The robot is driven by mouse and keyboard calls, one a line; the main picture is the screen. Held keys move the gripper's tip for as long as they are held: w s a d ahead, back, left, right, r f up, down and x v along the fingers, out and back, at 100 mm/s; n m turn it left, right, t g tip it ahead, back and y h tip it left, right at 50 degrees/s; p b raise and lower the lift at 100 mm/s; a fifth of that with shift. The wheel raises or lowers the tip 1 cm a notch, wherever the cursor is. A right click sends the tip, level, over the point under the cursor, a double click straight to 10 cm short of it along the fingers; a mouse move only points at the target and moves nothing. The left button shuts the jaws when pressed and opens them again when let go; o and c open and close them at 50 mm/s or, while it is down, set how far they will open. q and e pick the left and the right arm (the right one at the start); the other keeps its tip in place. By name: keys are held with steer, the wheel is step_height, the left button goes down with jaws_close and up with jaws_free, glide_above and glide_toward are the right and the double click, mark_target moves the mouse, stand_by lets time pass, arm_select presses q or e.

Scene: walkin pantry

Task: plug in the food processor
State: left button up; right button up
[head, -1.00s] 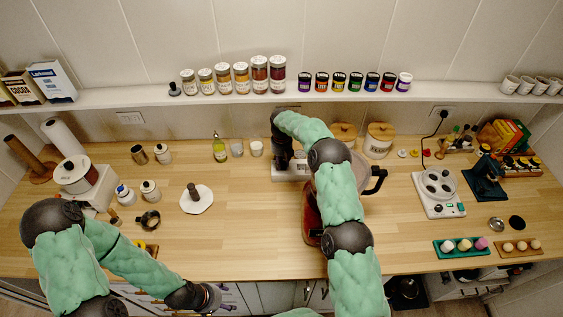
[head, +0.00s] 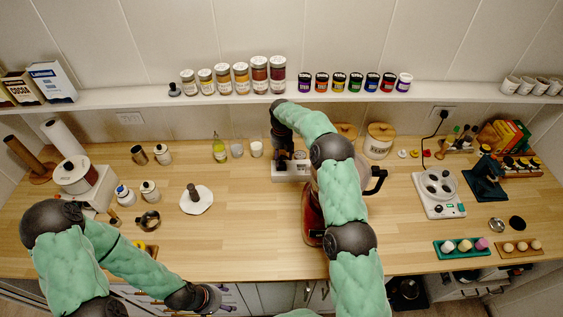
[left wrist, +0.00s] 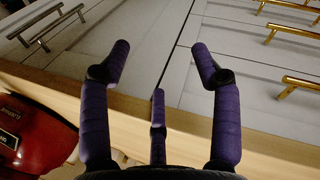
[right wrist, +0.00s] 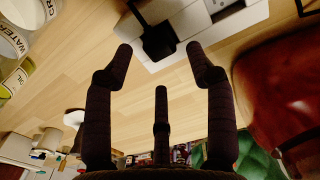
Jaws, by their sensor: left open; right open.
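The food processor (head: 313,228) has a red body and stands mid-counter, partly hidden by my right arm. Its red side shows at the right of the right wrist view (right wrist: 283,80) and at the left of the left wrist view (left wrist: 35,135). A white block (head: 290,172) stands behind it; in the right wrist view a black plug-like piece (right wrist: 157,40) with a dark strap or cord lies against it. My right gripper (right wrist: 160,62) is open and empty, just short of this piece. My left gripper (left wrist: 160,62) is open and empty at the counter's front edge, facing the drawers.
A wall outlet (head: 130,118) is at the back left; another (head: 443,113) at the right holds the hotplate's (head: 438,190) black cord. A white canister (head: 379,141), an oil bottle (head: 220,149) and small jars stand along the back.

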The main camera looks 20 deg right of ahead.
mark_target(282, 163)
step_height(282, 163, up, 8)
stand_by(0.7)
